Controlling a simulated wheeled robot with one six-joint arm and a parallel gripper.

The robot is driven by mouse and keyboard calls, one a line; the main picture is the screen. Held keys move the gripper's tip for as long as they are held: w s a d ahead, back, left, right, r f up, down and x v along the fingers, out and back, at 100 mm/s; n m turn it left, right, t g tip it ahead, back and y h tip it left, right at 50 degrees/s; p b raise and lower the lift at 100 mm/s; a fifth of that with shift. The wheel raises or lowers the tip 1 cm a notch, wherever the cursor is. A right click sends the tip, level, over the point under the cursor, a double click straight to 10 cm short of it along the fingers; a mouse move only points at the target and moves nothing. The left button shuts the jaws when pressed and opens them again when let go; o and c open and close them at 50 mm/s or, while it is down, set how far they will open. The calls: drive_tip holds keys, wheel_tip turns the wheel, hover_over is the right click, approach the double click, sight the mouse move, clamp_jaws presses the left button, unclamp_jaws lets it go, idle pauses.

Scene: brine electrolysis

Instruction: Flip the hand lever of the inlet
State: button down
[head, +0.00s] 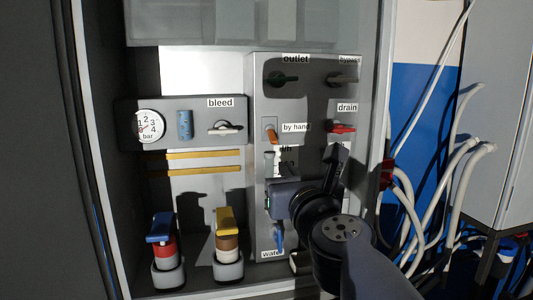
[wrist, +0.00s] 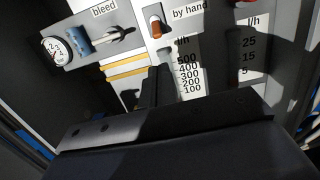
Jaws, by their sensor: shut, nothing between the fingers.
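No label reading "inlet" shows in either view. A blue hand lever (head: 278,238) hangs down beside the label "water" at the bottom of the grey panel, just below my gripper in the head view. I cannot tell whether this is the inlet's lever. My gripper (wrist: 154,86) is shut and empty in the wrist view, in front of the panel left of the flow scales. My wrist and arm cover the panel's lower right part there. An orange lever (head: 271,136) sits by the label "by hand"; it also shows in the wrist view (wrist: 155,27).
Above are a dark green outlet lever (head: 282,78), a dark bypass lever (head: 342,78) and a red drain lever (head: 342,128). Left are a gauge (head: 149,125), a bleed lever (head: 224,128), and blue-topped (head: 160,228) and yellow-topped (head: 228,220) fittings. Pale hoses (head: 455,160) hang right.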

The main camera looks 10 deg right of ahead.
sight(272, 137)
drive_tip(key=shift+w, duration=0.15)
drive_tip(key=w+r+b, duration=0.1)
drive_tip(key=w+b, duration=0.1)
drive_tip(key=w, duration=0.7)
drive_tip(key=shift+w, duration=0.35)
drive_tip(key=shift+d+r, duration=0.1)
drive_tip(key=shift+d, duration=0.1)
